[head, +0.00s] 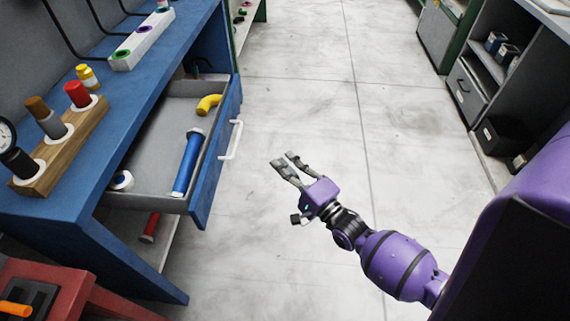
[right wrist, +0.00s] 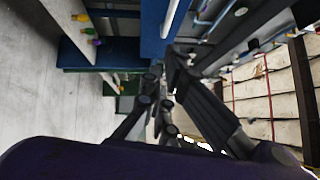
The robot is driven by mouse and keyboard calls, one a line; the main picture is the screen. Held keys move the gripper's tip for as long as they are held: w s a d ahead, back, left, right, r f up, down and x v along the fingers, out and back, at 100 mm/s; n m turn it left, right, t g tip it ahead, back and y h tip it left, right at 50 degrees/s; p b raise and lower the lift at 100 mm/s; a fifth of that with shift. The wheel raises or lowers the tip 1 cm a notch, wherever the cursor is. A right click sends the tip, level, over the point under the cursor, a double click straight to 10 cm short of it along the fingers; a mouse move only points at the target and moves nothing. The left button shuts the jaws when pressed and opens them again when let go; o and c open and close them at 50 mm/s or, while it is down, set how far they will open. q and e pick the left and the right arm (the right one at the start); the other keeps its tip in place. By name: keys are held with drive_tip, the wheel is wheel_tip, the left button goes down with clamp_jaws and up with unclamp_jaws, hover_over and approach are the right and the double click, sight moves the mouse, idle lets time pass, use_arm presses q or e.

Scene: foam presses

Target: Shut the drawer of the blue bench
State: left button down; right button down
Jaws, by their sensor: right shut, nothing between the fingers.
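The blue bench (head: 150,75) stands at the left in the head view. Its drawer (head: 150,180) is pulled out, with a blue front (head: 211,180) and a white bar handle (head: 232,140). In the drawer lie a blue cylinder (head: 187,162), a yellow curved piece (head: 208,104) and a white roll (head: 121,180). My right gripper (head: 281,158) is shut and empty, to the right of the handle and apart from it. In the right wrist view, a blue panel with a white bar shows beyond the fingers (right wrist: 164,68). My left gripper is not in view.
A wooden block (head: 62,148) with several coloured pieces stands on the bench top. A red surface (head: 65,275) is at the lower left. Grey shelving (head: 480,75) stands at the right. The pale floor (head: 320,100) between is clear.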

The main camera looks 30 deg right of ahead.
sight(180, 147)
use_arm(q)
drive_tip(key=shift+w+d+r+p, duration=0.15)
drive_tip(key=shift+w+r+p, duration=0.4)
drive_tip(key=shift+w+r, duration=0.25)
use_arm(e)
drive_tip(key=w+a+r, duration=0.1)
drive_tip(key=w+a, duration=0.3)
drive_tip(key=w, duration=0.4)
drive_tip(key=shift+w+a+r, duration=0.15)
drive_tip(key=shift+a+r, duration=0.1)
drive_tip(key=shift+a, duration=0.05)
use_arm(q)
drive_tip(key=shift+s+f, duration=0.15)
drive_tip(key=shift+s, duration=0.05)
